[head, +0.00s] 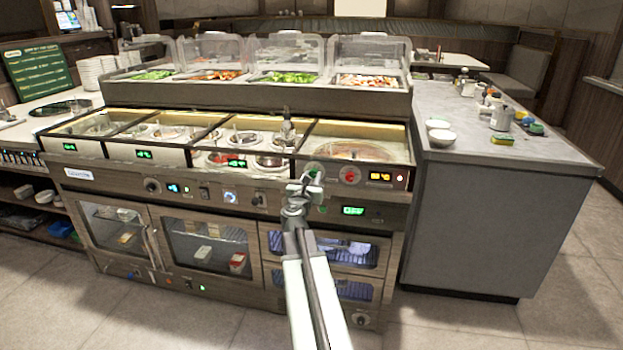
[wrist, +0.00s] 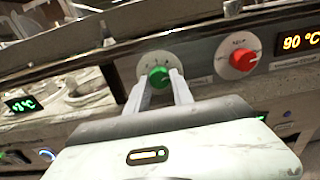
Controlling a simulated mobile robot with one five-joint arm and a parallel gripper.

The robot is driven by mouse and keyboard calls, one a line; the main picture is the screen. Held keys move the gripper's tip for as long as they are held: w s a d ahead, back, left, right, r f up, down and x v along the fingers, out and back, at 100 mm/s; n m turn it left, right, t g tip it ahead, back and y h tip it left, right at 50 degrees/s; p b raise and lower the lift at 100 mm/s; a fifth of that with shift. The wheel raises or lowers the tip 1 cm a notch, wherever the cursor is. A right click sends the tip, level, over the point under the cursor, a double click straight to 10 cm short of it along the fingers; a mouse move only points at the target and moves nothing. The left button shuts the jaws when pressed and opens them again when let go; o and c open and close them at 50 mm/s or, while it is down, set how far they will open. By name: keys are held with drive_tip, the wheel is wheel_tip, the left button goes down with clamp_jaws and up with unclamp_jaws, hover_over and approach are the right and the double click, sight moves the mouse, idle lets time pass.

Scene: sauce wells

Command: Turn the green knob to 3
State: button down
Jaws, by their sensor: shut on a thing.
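The green knob (wrist: 159,77) sits on a pale round dial plate on the front panel, seen in the wrist view. My gripper (wrist: 160,82) is shut on it, with one finger on each side. The marks around the dial are too small to read, and I cannot tell which number the knob points to. In the head view my gripper (head: 312,178) reaches the panel below the right-hand well and covers most of the knob.
A red knob (wrist: 243,59) sits close to the right of the green one, beside an amber display (wrist: 300,42) reading 90 °C. A green display (head: 353,211) is lower on the counter front. A grey counter (head: 490,200) stands to the right.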

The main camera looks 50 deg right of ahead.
drive_tip(key=shift+n, duration=0.3)
drive_tip(key=n, duration=0.3)
drive_tip(key=shift+n, duration=0.3)
drive_tip(key=n, duration=0.3)
drive_tip(key=shift+n, duration=0.4)
drive_tip(key=n, duration=0.4)
drive_tip(key=shift+n, duration=1.8)
drive_tip(key=shift+s, duration=0.1)
drive_tip(key=c, duration=1.1)
unclamp_jaws()
